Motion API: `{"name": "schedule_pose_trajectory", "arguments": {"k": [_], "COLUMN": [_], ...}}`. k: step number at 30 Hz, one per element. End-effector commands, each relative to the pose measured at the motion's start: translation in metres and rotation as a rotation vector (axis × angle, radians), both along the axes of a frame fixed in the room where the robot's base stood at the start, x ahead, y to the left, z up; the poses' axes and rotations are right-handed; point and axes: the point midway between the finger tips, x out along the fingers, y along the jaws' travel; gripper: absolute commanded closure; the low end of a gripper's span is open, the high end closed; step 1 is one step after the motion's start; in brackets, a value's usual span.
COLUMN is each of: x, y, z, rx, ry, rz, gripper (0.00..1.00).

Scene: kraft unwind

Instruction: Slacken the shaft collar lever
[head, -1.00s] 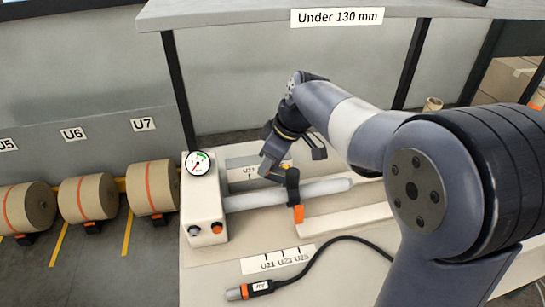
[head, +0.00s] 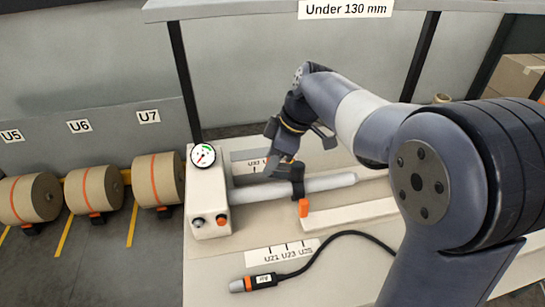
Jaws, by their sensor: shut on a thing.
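The shaft collar (head: 297,177) is a black ring around the pale grey shaft (head: 330,183). Its orange-tipped lever (head: 303,208) hangs down at the front side of the shaft. My gripper (head: 279,166) reaches down from behind and above, just left of the collar's upper part. It is shut at the collar; its own jaws hide which part of it lies between them.
A cream housing with a dial gauge (head: 205,155) and knobs stands at the shaft's left end. A shelf edge (head: 280,12) runs above.

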Motion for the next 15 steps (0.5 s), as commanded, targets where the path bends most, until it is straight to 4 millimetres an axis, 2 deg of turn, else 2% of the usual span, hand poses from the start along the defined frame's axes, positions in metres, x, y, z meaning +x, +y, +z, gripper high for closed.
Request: {"name": "schedule_pose_trajectory", "arguments": {"k": [1,2,9,15], "x": [0.0004,0.0004,0.0003,0.0002], "y": [-0.0004,-0.0004,-0.0003,-0.0002], "z": [0.0006,0.0006,0.0003,0.0001], "rx": [-0.001,-0.001,-0.001,-0.001], "ry": [-0.002,-0.002,-0.002,0.000], "rz": [0.000,0.000,-0.001,-0.001], "gripper": [1.00,0.63,0.43,0.42]}}
